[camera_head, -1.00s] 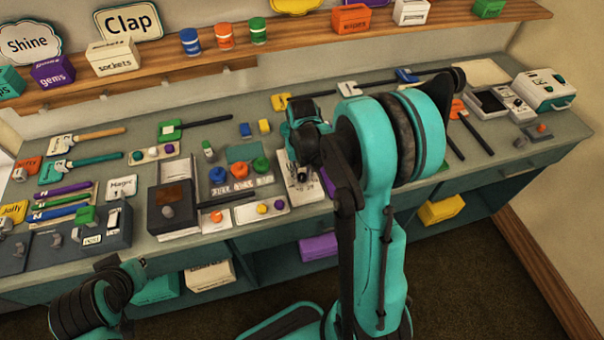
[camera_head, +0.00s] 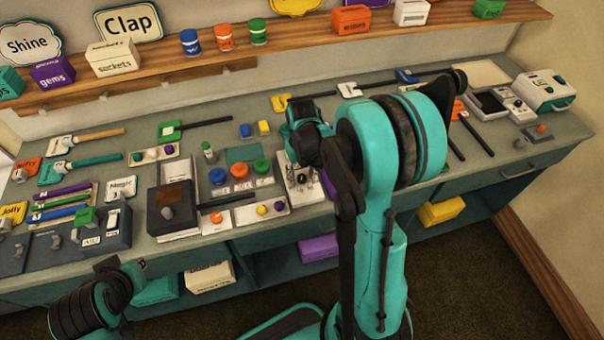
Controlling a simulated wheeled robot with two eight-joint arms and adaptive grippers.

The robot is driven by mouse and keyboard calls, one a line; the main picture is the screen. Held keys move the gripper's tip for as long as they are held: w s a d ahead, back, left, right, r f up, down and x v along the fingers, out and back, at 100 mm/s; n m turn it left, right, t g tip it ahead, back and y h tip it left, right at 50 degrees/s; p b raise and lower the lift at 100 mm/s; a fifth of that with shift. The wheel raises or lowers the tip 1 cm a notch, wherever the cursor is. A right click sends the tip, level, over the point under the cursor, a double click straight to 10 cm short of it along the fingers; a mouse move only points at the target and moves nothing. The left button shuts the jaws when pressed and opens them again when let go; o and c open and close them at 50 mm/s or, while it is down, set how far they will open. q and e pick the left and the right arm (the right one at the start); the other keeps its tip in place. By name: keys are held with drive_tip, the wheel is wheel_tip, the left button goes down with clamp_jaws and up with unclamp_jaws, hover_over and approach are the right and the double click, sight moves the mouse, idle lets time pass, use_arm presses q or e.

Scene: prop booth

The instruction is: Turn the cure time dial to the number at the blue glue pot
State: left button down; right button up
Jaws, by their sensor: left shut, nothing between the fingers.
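The blue glue pot (camera_head: 217,176) stands on the bench, left of an orange-red pot (camera_head: 239,170) and a green pot (camera_head: 261,166). Number cards (camera_head: 240,186) lie in front of the pots; their numbers are too small to read. My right gripper (camera_head: 300,172) points down over a pale panel (camera_head: 304,192) right of the pots. The arm hides part of this panel, and I cannot tell whether it bears the cure time dial or whether the fingers touch it. My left gripper (camera_head: 138,266) is shut and empty, low in front of the bench.
A dark box with a grey knob (camera_head: 167,212) stands left of the pots. A plate with coloured buttons (camera_head: 262,208) lies in front of them. Grey switch boxes (camera_head: 115,225) are at the left, and a white-and-teal machine (camera_head: 545,90) is at the far right.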

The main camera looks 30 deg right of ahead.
sight(302, 177)
wheel_tip(302, 177, up, 12)
idle(0.6)
idle(0.4)
drive_tip(key=s+a+f+n+t+b, duration=0.1)
drive_tip(key=s+a+t+b, duration=0.2)
drive_tip(key=s+a+t, duration=0.4)
drive_tip(key=s+a, duration=0.3)
drive_tip(key=s, duration=0.1)
drive_tip(key=shift+s+a+f+n+b, duration=0.3)
drive_tip(key=shift+s+a+f+b, duration=0.1)
wheel_tip(302, 177, up, 6)
drive_tip(key=p, duration=0.5)
drive_tip(key=shift+f+p, duration=0.2)
drive_tip(key=shift+p, duration=0.1)
